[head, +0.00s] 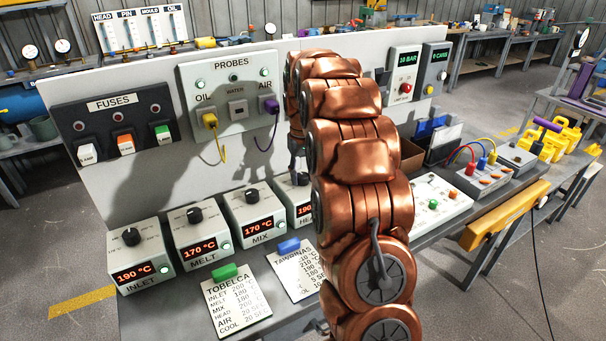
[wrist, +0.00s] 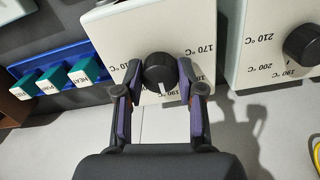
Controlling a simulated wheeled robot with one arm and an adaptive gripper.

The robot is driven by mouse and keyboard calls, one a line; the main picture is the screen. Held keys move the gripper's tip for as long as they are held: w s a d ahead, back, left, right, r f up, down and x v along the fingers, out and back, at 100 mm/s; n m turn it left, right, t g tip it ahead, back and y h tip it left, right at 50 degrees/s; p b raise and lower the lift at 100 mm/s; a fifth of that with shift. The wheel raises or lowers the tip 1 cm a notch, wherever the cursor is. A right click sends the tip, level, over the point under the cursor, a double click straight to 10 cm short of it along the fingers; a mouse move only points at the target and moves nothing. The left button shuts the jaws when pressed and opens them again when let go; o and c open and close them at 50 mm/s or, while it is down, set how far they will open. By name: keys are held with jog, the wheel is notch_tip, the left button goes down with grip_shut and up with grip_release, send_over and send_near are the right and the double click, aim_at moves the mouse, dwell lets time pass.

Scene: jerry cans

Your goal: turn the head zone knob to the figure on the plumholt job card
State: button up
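The head zone box (head: 302,214) is at the right end of a row of dial boxes, partly behind my arm; its red display seems to start with 19. My gripper (head: 297,160) points down over it. In the wrist view, my gripper (wrist: 159,74) is open, with one finger either side of a black knob (wrist: 160,72), apparently the head zone knob. A gap shows at the left finger; contact at the right is unclear. The knob's white mark points down in the picture. No plumholt job card is visible; the cards in view read TOBELCA (head: 235,305) and TAWRINAS (head: 297,271).
Left of the head box stand the mix (head: 255,214), melt (head: 200,235) and inlet (head: 139,254) boxes. A panel with probes (head: 230,90) stands behind. A blue rack of teal blocks (wrist: 56,84) lies beside the box. My arm hides part of the bench.

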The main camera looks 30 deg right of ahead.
jog(key=c, duration=0.6)
jog(key=shift+n+b, duration=0.3)
jog(key=n+b, duration=0.1)
jog(key=n, duration=0.2)
jog(key=shift+w+b, duration=0.1)
jog(key=shift+b, duration=0.2)
jog(key=n+b, duration=0.1)
jog(key=n, duration=1)
jog(key=shift+r, duration=0.1)
jog(key=n+p, duration=0.1)
jog(key=n, duration=0.4)
jog(key=shift+n+p, duration=0.3)
